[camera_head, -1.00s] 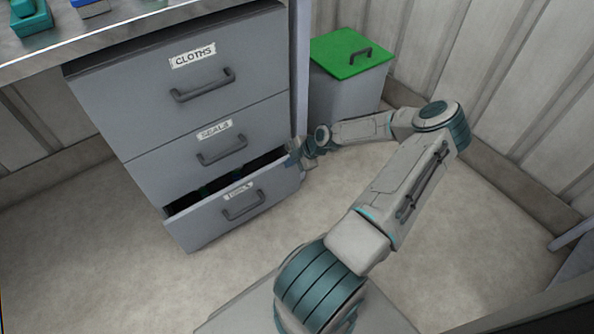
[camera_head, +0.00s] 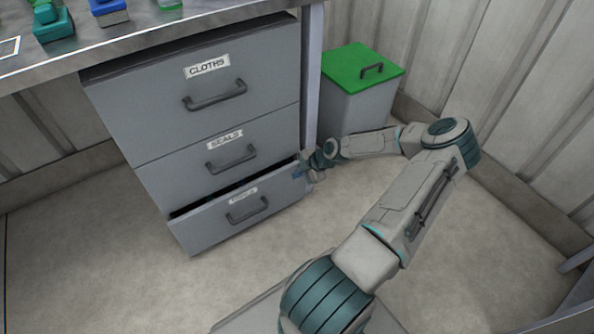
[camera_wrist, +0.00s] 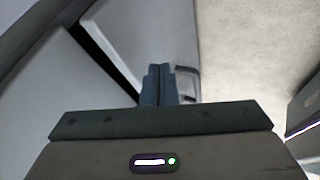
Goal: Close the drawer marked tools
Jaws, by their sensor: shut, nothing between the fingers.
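The drawer cabinet stands under the bench in the head view. Its bottom drawer (camera_head: 222,224) has a label too blurred to read surely and a grey bar handle. This drawer is partly open, with a narrow dark gap along its top. The drawers above are marked CLOTHS (camera_head: 190,115) and SEALS (camera_head: 180,173); both look shut. My gripper (camera_head: 299,171) is at the right end of the bottom drawer's front, seeming to touch its upper right corner. In the wrist view the fingers (camera_wrist: 159,84) are together and empty, close against a pale grey panel.
A grey bin with a green lid (camera_head: 345,70) stands right of the cabinet, behind my forearm. The bench top (camera_head: 145,35) above holds teal and blue items. Floor in front of the drawer is clear. Corrugated walls close off the right side.

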